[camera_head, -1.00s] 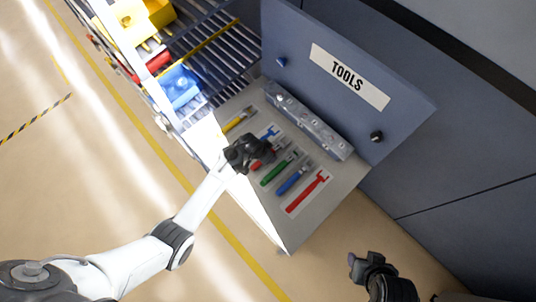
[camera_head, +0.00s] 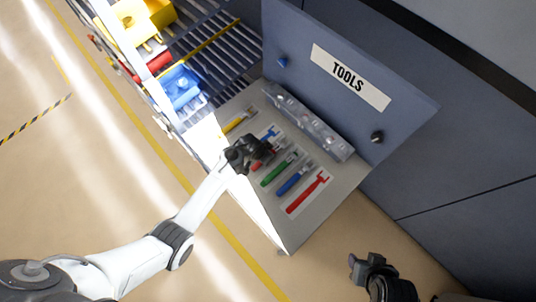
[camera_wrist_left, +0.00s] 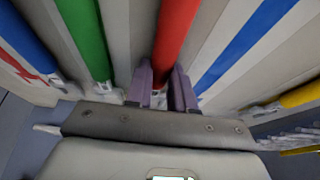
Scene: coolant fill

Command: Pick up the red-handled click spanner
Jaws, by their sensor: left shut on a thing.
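The red-handled spanner (camera_head: 257,166) lies on the grey tool tray (camera_head: 328,200), between a white card with a blue shape and a green-handled tool. My left gripper (camera_head: 262,152) is over it and hides most of it in the head view. In the left wrist view, the red handle (camera_wrist_left: 175,35) runs between the two purple fingertips (camera_wrist_left: 161,88), which are shut on it. The handle's far end is out of that view. My right gripper (camera_head: 362,264) is away from the tray, low in the head view; its opening is unclear.
Close by lie a green-handled tool (camera_head: 278,170), a blue-handled tool (camera_head: 291,183) and a yellow-handled tool (camera_head: 238,121). A white card with a red shape (camera_head: 308,192) lies at the right. A clear organiser (camera_head: 309,122) and the upright TOOLS panel (camera_head: 400,107) stand behind.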

